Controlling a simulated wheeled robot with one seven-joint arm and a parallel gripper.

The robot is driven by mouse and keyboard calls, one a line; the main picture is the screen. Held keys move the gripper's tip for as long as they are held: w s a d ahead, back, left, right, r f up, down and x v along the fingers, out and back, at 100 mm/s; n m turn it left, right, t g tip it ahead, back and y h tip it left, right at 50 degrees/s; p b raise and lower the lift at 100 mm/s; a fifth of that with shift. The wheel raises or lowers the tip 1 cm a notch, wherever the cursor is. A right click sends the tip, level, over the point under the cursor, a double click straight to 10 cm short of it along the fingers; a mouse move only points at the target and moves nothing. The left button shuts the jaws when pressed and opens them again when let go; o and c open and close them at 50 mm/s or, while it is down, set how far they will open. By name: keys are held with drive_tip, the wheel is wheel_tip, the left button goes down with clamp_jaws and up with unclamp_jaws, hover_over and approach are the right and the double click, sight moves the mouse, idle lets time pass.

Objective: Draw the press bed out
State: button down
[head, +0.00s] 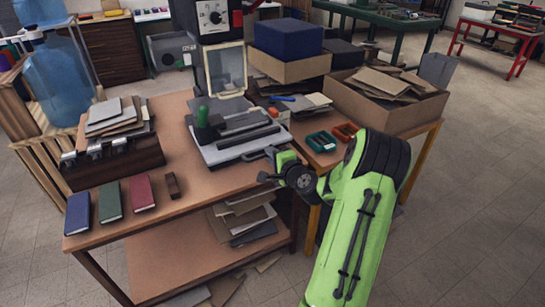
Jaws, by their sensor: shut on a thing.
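The press bed (209,153) is a pale flat plate on the wooden bench, below the press with its dark head and dial box (213,17). Dark flat plates (247,142) lie on it. The bed reaches toward the bench's front edge. My gripper (271,164), at the end of my green arm, is at the bed's front right corner. It is shut on what appears to be the bed's handle, which the jaws mostly hide.
Blue, green and red books (111,202) and a small brown block (172,186) lie at front left. Green and orange trays (320,142) and a cardboard box (405,115) are at right.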

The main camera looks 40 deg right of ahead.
drive_tip(key=shift+s+f, duration=0.1)
drive_tip(key=shift+f, duration=0.15)
drive_tip(key=c, duration=1.5)
unclamp_jaws()
drive_tip(key=o, duration=0.4)
drive_tip(key=shift+s+a+r, duration=0.1)
drive_tip(key=shift+s+r, duration=0.05)
drive_tip(key=shift+s, duration=0.05)
drive_tip(key=shift+w, duration=0.1)
drive_tip(key=b+v, duration=0.2)
drive_tip(key=v, duration=1.3)
drive_tip(key=shift+s+a+r, duration=0.1)
drive_tip(key=shift+s+a, duration=0.05)
drive_tip(key=shift+s, duration=0.2)
